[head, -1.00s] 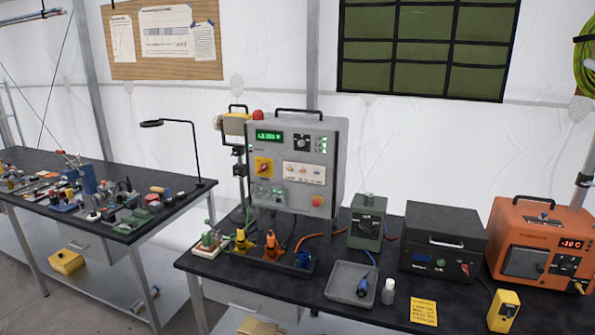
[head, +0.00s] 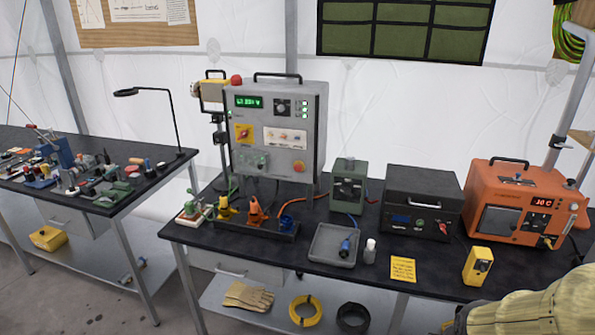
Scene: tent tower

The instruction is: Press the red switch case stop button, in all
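The grey switch case (head: 277,130) stands upright at the back of the right-hand black bench. Its front has a green lit display (head: 249,101), a yellow panel with a red rotary switch (head: 243,133) and a white label. A beige cloth-covered shape (head: 545,308), which looks like part of my arm, enters at the bottom right, well away from the case. My gripper is not in view.
Colored plugs (head: 256,213) stand in front of the case. A grey tray (head: 333,245), green box (head: 348,186), black box (head: 421,201) and orange unit (head: 525,203) stand to the right. A red dome (head: 236,80) shows at the case's top left. A cluttered second bench (head: 62,215) is at left.

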